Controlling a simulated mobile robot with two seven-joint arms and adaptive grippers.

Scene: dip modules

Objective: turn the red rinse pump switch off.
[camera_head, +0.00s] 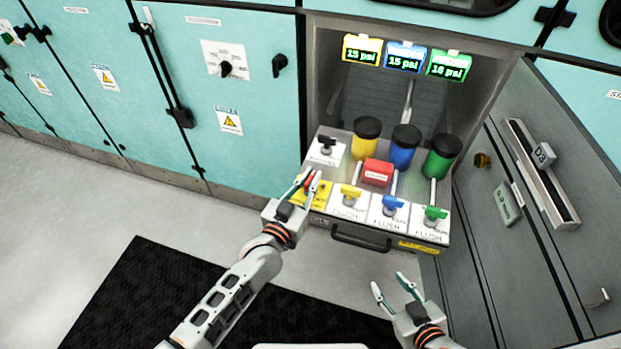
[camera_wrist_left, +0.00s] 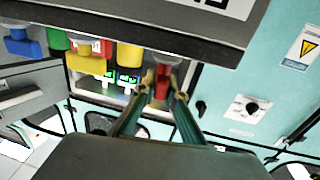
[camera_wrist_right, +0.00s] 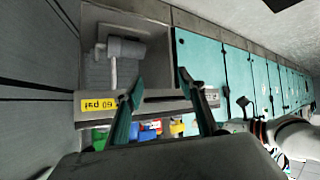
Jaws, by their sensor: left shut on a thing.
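The red rinse pump switch (camera_wrist_left: 162,84) shows between my left fingertips in the left wrist view. In the head view the tips of my left gripper (camera_head: 309,181) are at the front left of the pulled-out module, over a yellow label (camera_head: 320,197), and hide most of the switch. My left gripper (camera_wrist_left: 162,82) is shut on the red switch. My right gripper (camera_head: 390,282) is open and empty, in front of the module and lower right of it. It also shows open in the right wrist view (camera_wrist_right: 160,80).
Yellow (camera_head: 350,192), blue (camera_head: 393,205) and green (camera_head: 435,213) flush valves stand to the right on the module. A red box (camera_head: 377,172) and capped canisters are behind them. Lit psi displays (camera_head: 404,58) hang above. An open grey door (camera_head: 515,200) bounds the right side.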

